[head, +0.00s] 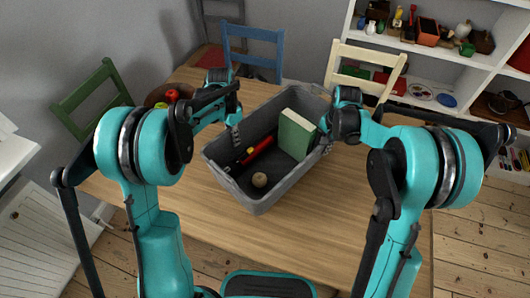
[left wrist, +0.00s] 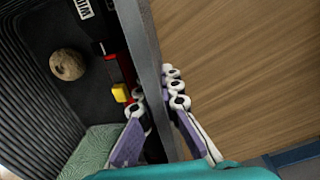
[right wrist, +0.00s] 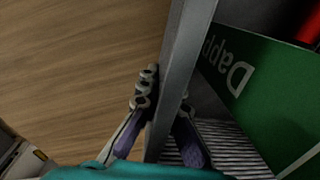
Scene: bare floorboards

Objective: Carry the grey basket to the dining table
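The grey basket (head: 237,188) is over the wooden dining table (head: 310,215), roughly level; I cannot tell if its base touches the tabletop. It holds a green book (head: 294,138), a red item (head: 258,150) and a round tan ball (head: 259,180). My left gripper (head: 233,122) has its fingers on both sides of the basket's left rim, closed on it; the rim also shows in the left wrist view (left wrist: 150,60). My right gripper (head: 328,135) likewise grips the right rim, seen between its fingers in the right wrist view (right wrist: 180,60).
A green chair (head: 92,97), blue chair (head: 252,48) and cream chair (head: 366,66) stand around the table. White shelves (head: 470,62) stand at the back right. The near tabletop is clear.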

